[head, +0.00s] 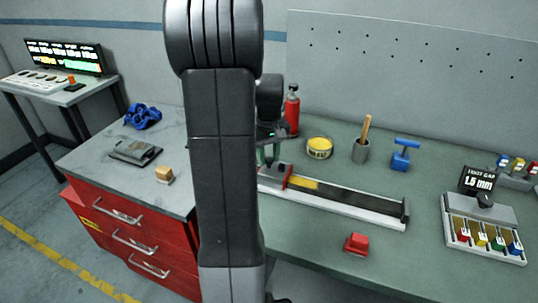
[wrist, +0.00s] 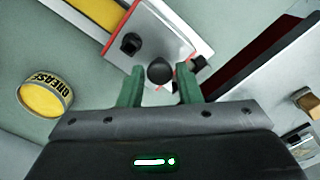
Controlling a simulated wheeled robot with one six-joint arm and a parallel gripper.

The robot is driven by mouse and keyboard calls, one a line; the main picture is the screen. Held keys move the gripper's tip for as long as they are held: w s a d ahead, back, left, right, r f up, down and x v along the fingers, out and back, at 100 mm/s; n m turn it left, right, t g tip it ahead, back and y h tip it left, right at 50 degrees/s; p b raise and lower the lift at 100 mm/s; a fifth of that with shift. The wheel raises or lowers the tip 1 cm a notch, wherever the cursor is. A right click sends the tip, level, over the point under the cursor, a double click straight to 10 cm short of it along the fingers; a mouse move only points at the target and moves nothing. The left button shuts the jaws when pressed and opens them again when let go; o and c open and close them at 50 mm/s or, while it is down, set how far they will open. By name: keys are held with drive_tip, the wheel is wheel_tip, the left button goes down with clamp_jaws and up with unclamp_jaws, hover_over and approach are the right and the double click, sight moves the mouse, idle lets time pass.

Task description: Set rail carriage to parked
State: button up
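The rail (head: 365,206) is a long dark track with a pale edge on the green bench, with a yellow stretch (head: 304,183) near its left end. The grey carriage (head: 277,172), with a red edge, sits at the left end beside the yellow, partly hidden by my arm. In the wrist view the carriage (wrist: 172,33) is a silver plate with a round black knob (wrist: 160,73). My gripper (wrist: 159,84) has its green fingers apart, one on each side of the knob, with narrow gaps showing. In the head view my gripper (head: 267,155) is mostly hidden.
A yellow grease tin (head: 319,148), a grey cup (head: 360,151) with a wooden handle, a blue T-handled object (head: 404,155) and a red bottle (head: 292,110) stand behind the rail. A red block (head: 357,244) lies in front. A red drawer cabinet (head: 130,232) stands left.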

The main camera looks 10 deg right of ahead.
clamp_jaws()
drive_tip(key=s+d, duration=0.6)
drive_tip(key=d, duration=0.3)
drive_tip(key=s+d+p, duration=0.1)
drive_tip(key=s+d, duration=0.5)
drive_tip(key=d, duration=0.3)
drive_tip(key=s+d, duration=0.6)
drive_tip(key=d, duration=0.4)
drive_tip(key=shift+s+p, duration=0.3)
drive_tip(key=shift+s, duration=0.1)
drive_tip(key=shift+o, duration=0.6)
unclamp_jaws()
drive_tip(key=o, duration=0.3)
drive_tip(key=shift+s+d, duration=0.1)
drive_tip(key=shift+s, duration=0.05)
drive_tip(key=shift+r, duration=0.15)
wheel_tip(320, 180, up, 14)
drive_tip(key=shift+f+b, duration=0.25)
drive_tip(key=shift+b, duration=0.15)
